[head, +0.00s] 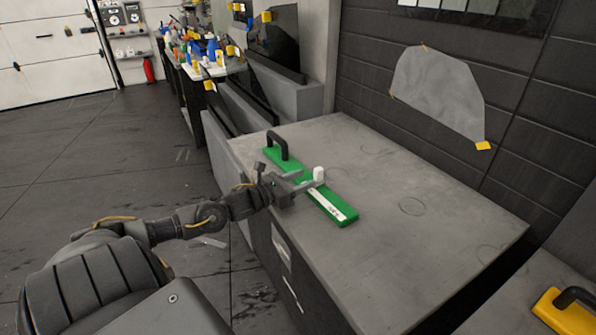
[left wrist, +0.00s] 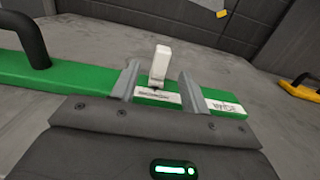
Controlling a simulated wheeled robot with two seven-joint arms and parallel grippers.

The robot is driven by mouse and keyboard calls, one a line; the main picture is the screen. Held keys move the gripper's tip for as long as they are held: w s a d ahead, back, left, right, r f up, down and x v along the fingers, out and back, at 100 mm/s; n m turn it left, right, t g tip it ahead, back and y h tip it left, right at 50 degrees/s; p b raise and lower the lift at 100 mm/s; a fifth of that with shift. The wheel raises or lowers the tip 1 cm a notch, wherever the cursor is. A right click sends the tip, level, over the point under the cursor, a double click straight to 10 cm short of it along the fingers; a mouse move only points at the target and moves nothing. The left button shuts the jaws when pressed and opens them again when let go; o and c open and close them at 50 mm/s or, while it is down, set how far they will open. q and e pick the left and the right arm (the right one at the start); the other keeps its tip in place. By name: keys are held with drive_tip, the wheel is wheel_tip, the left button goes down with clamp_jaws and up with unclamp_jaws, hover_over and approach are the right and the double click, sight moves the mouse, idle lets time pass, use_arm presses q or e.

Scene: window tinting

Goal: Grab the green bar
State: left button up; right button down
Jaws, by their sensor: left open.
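The green bar (head: 331,206) lies flat on the grey worktop, with a black handle (head: 278,146) at its far left end and white lettered labels on its top. It also shows in the left wrist view (left wrist: 78,78), running across the picture. My left gripper (head: 309,181) is over the middle of the bar, and it shows in the left wrist view (left wrist: 157,86) with its two fingers apart. A small white upright piece (left wrist: 161,62) stands between the fingers at the bar. I cannot tell whether the fingers touch the bar. My right gripper is not in view.
The grey worktop (head: 420,240) is mostly clear around the bar. A yellow tool with a black handle (head: 566,314) lies on another surface at the lower right. A cluttered bench with bottles (head: 200,58) stands at the back left. A grey sheet (head: 438,92) hangs on the dark wall.

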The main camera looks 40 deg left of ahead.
sight(315, 174)
use_arm(q)
drive_tip(key=shift+w, duration=0.15)
drive_tip(key=shift+w+r, duration=0.1)
drive_tip(key=shift+w+d+r, duration=0.1)
drive_tip(key=shift+w+d, duration=0.05)
drive_tip(key=shift+w, duration=0.2)
drive_tip(key=p+x, duration=0.1)
drive_tip(key=x, duration=0.2)
drive_tip(key=shift+w+p, duration=0.15)
drive_tip(key=shift+p, duration=0.15)
drive_tip(key=shift+w+d, duration=0.2)
drive_tip(key=shift+w, duration=0.3)
drive_tip(key=shift+c, duration=0.6)
clamp_jaws()
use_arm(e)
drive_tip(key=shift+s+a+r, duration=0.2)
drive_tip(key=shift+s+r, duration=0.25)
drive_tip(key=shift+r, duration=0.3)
